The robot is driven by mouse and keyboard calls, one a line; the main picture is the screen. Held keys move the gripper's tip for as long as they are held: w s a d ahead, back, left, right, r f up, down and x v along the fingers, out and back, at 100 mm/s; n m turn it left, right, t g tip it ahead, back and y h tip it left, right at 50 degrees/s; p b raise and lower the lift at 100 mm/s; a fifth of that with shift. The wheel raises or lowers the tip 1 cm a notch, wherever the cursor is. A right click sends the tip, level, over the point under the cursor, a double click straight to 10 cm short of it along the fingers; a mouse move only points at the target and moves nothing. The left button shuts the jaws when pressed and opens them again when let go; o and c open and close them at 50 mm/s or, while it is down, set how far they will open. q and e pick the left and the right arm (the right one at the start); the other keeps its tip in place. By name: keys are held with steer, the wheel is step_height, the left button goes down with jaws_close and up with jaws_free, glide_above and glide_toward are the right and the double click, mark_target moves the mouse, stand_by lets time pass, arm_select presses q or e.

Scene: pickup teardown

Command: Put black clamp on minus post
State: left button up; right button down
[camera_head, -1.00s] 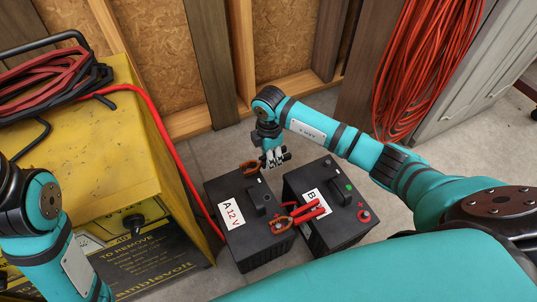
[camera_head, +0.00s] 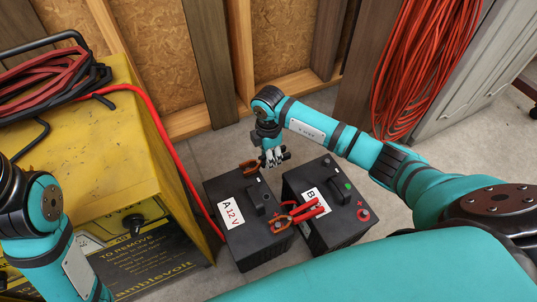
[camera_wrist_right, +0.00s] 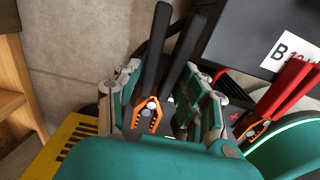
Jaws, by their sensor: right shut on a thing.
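The black clamp (camera_head: 250,168) has orange jaws, seen in the head view at the far end of battery A (camera_head: 228,190). In the right wrist view, the black clamp (camera_wrist_right: 165,62) shows two black handles and orange jaws between my fingers. My right gripper (camera_head: 273,158) is shut on it; it also shows in the right wrist view (camera_wrist_right: 165,105). The minus post is not clearly visible; I cannot tell whether the jaws touch it. A red clamp (camera_head: 305,211) sits at the plus end of battery A. My left gripper is out of view.
Battery B (camera_head: 340,228) stands close beside battery A on the concrete floor. A yellow charger (camera_head: 95,150) stands at left, with a red cable (camera_head: 165,135) running down towards battery A. Wooden wall studs stand behind. A coiled orange cord (camera_head: 430,60) hangs at back right.

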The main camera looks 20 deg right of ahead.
steer(key=shift+f+b, duration=0.35)
steer(key=shift+f, duration=0.45)
steer(key=c, duration=0.7)
jaws_free()
steer(key=shift+o, duration=0.2)
step_height(320, 180, up, 12)
